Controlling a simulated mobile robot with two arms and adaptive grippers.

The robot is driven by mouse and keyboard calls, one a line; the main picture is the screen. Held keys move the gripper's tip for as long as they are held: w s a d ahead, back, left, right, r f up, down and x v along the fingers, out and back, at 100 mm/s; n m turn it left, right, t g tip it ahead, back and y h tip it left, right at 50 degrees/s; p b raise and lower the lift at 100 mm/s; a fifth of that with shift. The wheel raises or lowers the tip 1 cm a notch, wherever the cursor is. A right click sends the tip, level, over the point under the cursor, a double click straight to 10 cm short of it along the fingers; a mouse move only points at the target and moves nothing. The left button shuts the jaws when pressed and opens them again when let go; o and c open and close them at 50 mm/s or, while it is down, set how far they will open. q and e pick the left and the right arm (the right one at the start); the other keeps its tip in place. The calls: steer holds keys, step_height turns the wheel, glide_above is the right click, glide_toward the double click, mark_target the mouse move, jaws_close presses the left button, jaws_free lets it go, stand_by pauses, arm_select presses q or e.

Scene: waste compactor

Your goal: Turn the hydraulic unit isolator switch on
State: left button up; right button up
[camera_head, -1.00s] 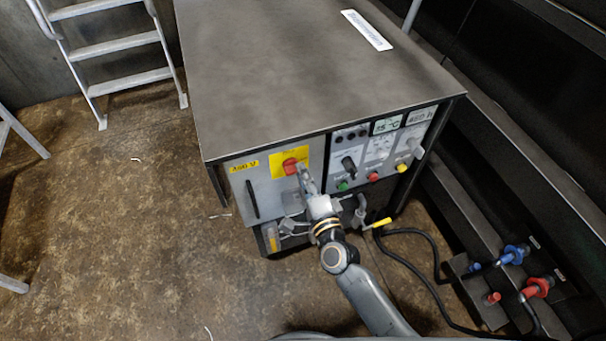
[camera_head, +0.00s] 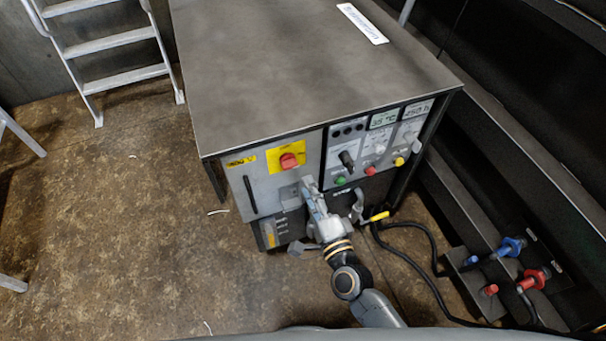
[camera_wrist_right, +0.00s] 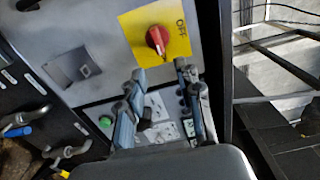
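The isolator switch is a red rotary knob (camera_head: 288,160) on a yellow plate (camera_head: 272,159), on the front of the grey hydraulic unit. In the right wrist view the red knob (camera_wrist_right: 157,38) sits on the yellow plate, with the word OFF beside it. My right gripper (camera_head: 309,184) is just below the yellow plate in the head view, apart from the knob. In the right wrist view its two fingers (camera_wrist_right: 160,72) are spread with nothing between them, and the knob lies beyond their tips. My left gripper is not in view.
Beside the switch door, a control panel (camera_head: 372,150) carries a black selector (camera_head: 347,160), a green button (camera_head: 340,181), a red one and a yellow one. A black door handle (camera_head: 250,195) is on the left. Hoses and blue and red valves (camera_head: 510,247) lie at right. The floor at left is open.

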steer(key=v, duration=0.5)
steer(key=shift+s+d, duration=0.1)
steer(key=shift+s, duration=0.1)
steer(key=s+d+f+n+g+h+p, duration=0.1)
steer(key=s+d+f+n+g, duration=0.15)
steer(key=f, duration=0.65)
steer(key=s+d+f+n+g, duration=0.2)
steer(key=s+f+n+g, duration=0.15)
steer(key=f, duration=0.65)
steer(key=s+d+f+n+g+h+p, duration=0.1)
steer(key=s+d+f+n+g, duration=0.2)
steer(key=f, duration=0.6)
steer(key=s+d+f+n+g+h, duration=0.1)
steer(key=s+d+f+n+g, duration=0.1)
steer(key=s, duration=0.6)
steer(key=s+d+f+n+g+h, duration=0.1)
steer(key=s+d+f+n+g, duration=0.1)
steer(key=s+f, duration=0.5)
steer(key=s+d+f+n+g+h, duration=0.1)
steer(key=s+d+f+n+g, duration=0.2)
steer(key=s, duration=0.6)
steer(key=d+f+n+p, duration=0.1)
steer(key=d+f, duration=0.1)
steer(key=d, duration=0.1)
steer(key=shift+s+h, duration=0.3)
steer(key=shift+d+f, duration=0.1)
steer(key=shift+d, duration=0.05)
